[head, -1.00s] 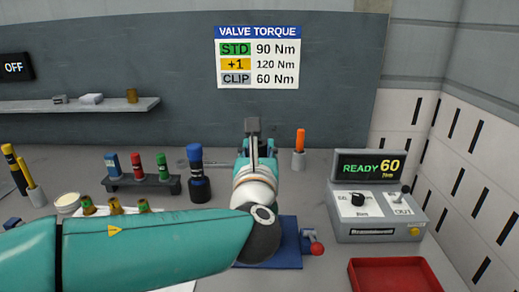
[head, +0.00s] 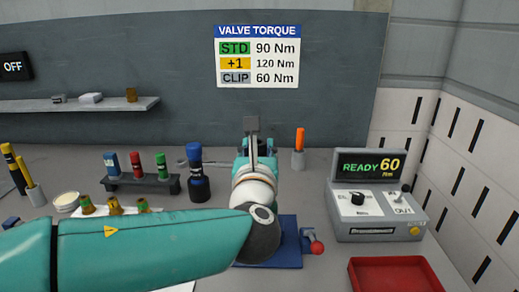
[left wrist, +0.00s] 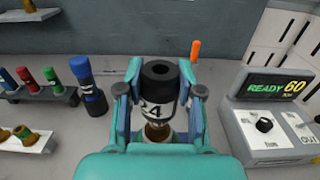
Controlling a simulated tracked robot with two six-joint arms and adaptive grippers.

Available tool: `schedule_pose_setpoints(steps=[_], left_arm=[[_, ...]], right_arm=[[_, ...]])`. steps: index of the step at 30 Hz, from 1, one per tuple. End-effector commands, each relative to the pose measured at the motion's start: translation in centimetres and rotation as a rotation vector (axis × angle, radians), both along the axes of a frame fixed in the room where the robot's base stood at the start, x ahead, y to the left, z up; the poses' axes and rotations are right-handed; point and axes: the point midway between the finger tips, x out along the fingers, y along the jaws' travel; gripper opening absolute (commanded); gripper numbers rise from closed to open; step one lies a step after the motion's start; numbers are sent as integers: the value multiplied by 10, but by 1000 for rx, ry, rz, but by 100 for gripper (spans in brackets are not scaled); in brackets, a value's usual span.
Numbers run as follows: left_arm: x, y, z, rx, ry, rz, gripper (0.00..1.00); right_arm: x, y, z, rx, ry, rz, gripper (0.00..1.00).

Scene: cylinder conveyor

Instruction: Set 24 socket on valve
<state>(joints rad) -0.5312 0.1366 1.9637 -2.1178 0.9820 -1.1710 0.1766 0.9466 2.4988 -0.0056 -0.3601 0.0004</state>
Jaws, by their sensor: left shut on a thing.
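A dark socket (left wrist: 160,72) with a black top, a hole in it and a white band marked 24 stands upright in the left wrist view. My left gripper (left wrist: 160,95) is shut on it, one finger on each side. A brass part, which looks like the valve (left wrist: 156,131), shows directly below the socket. I cannot tell whether the socket is seated on it or just above it. In the head view my left gripper (head: 252,140) points away over the bench, and my own wrist hides the socket and valve. My right gripper is not in view.
A rack (head: 146,184) with blue, red and green pieces and a blue-capped black tool (head: 197,180) stand left of the gripper. Brass pieces (head: 114,206) lie further left. An orange-handled tool (head: 299,139), the READY 60 controller (head: 376,227) and a red tray (head: 395,262) are right.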

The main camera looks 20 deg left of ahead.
Motion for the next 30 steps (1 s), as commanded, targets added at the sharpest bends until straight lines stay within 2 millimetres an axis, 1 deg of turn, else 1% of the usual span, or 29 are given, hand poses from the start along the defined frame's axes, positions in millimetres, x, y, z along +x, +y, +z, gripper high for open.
schedule_pose_setpoints(steps=[30], left_arm=[[0, 1, -26, 0, -1, 2, 0]], right_arm=[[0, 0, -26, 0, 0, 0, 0]])
